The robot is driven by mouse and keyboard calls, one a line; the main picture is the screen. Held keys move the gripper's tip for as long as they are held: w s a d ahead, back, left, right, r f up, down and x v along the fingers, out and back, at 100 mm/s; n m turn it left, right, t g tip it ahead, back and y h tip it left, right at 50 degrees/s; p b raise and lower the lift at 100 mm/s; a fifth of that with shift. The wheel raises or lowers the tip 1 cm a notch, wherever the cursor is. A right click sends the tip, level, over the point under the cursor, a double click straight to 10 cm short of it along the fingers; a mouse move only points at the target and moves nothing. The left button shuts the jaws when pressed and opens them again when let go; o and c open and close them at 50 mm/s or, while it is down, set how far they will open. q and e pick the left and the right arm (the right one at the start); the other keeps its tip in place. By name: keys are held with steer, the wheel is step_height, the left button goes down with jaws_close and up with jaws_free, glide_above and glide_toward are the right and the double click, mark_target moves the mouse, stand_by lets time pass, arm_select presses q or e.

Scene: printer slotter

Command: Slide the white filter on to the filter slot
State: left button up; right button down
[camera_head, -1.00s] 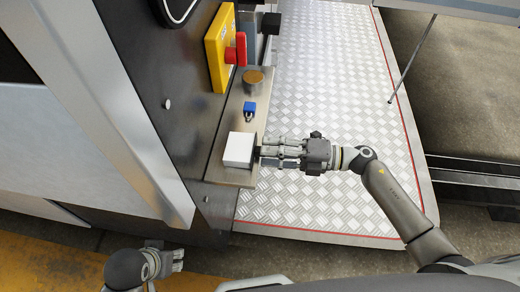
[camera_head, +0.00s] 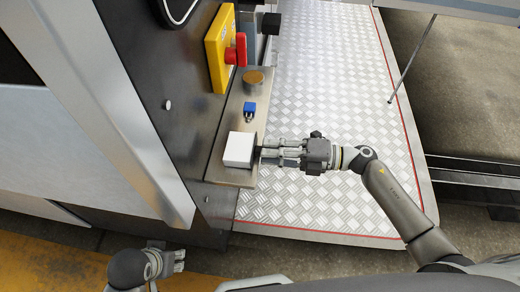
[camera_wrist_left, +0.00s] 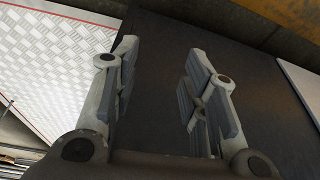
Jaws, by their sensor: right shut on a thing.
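The white filter (camera_head: 239,149) is a white block at the near end of the metal shelf (camera_head: 226,175) on the machine's side. My right gripper (camera_head: 264,152) comes from the right and is shut at the filter's right side, on a part that its fingers hide. I cannot make out a filter slot, nor whether the filter rests on the shelf or is just above it. My left gripper (camera_head: 180,260) is low at the bottom left, away from the filter. In the left wrist view its two fingers (camera_wrist_left: 164,85) are apart with nothing between them.
A blue padlock (camera_head: 249,110) and a round brownish disc (camera_head: 254,76) are on the shelf beyond the filter. A yellow box with a red switch (camera_head: 236,50) is mounted on the dark machine panel (camera_head: 185,110). The diamond-plate platform (camera_head: 330,100) is clear right of the shelf.

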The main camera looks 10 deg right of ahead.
arm_select(q)
steer(key=shift+f, duration=0.1)
steer(key=shift+w+f, duration=0.1)
steer(key=shift+f, duration=0.1)
steer(key=shift+f, duration=0.15)
steer(key=shift+w+f, duration=0.1)
steer(key=shift+f, duration=0.1)
steer(key=shift+f, duration=0.3)
stand_by(0.4)
steer(key=shift+w+d+p, duration=0.1)
steer(key=shift+p, duration=0.3)
